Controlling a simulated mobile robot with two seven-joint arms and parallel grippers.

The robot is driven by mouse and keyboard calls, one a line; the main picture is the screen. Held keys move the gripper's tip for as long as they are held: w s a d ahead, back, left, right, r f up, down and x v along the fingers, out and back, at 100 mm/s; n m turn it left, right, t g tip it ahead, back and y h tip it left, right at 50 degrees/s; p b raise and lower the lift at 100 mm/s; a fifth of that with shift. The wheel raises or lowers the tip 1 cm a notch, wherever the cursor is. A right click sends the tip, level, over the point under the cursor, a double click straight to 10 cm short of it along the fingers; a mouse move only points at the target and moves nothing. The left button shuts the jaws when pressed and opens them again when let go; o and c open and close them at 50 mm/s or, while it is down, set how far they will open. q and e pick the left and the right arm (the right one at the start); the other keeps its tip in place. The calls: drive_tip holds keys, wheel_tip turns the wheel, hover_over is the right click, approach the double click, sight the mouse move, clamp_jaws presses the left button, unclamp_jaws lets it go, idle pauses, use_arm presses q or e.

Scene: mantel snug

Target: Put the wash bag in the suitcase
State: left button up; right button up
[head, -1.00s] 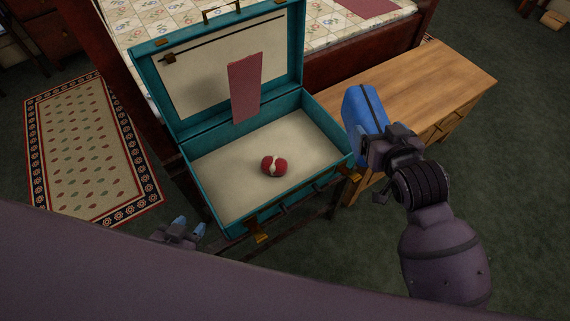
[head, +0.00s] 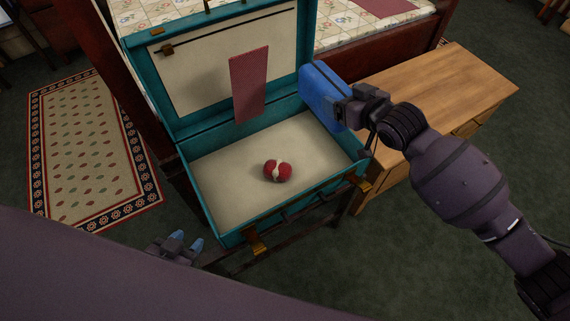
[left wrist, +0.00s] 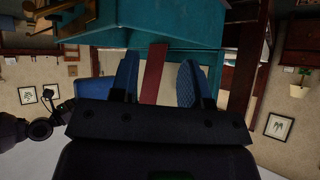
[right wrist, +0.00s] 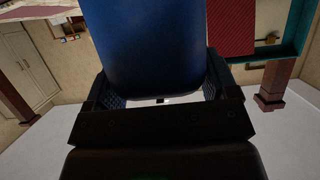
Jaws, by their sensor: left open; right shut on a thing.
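The blue wash bag (head: 327,95) is held by my right gripper (head: 350,104), which is shut on it. They are over the right rear part of the open suitcase, near its right wall. The bag also fills the top middle of the right wrist view (right wrist: 155,45). The teal suitcase (head: 195,197) has a pale lining and its lid stands up at the back. A red rolled item with a pale band (head: 277,171) lies on its floor. My left gripper (head: 178,246) is open and empty, low in front of the suitcase's left front corner.
A dark pink strap or panel (head: 249,85) hangs at the lid. A wooden table (head: 440,85) stands to the right, its top clear. A bed with a patterned quilt (head: 345,25) is behind. A patterned rug (head: 90,150) lies left. The suitcase floor is mostly free.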

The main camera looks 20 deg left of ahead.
use_arm(q)
drive_tip(key=shift+m, duration=0.5)
drive_tip(key=shift+d+f+b, duration=0.15)
drive_tip(key=shift+f+b, duration=0.9)
drive_tip(key=shift+b, duration=0.55)
drive_tip(key=shift+d+f+b, duration=0.1)
drive_tip(key=shift+f+b, duration=0.9)
drive_tip(key=shift+b, duration=0.6)
use_arm(e)
wheel_tip(320, 180, down, 21)
drive_tip(key=shift+r, duration=0.2)
use_arm(q)
drive_tip(key=shift+s+f, duration=0.1)
drive_tip(key=shift+s, duration=0.05)
use_arm(e)
drive_tip(key=shift+f, duration=0.25)
drive_tip(key=o, duration=1)
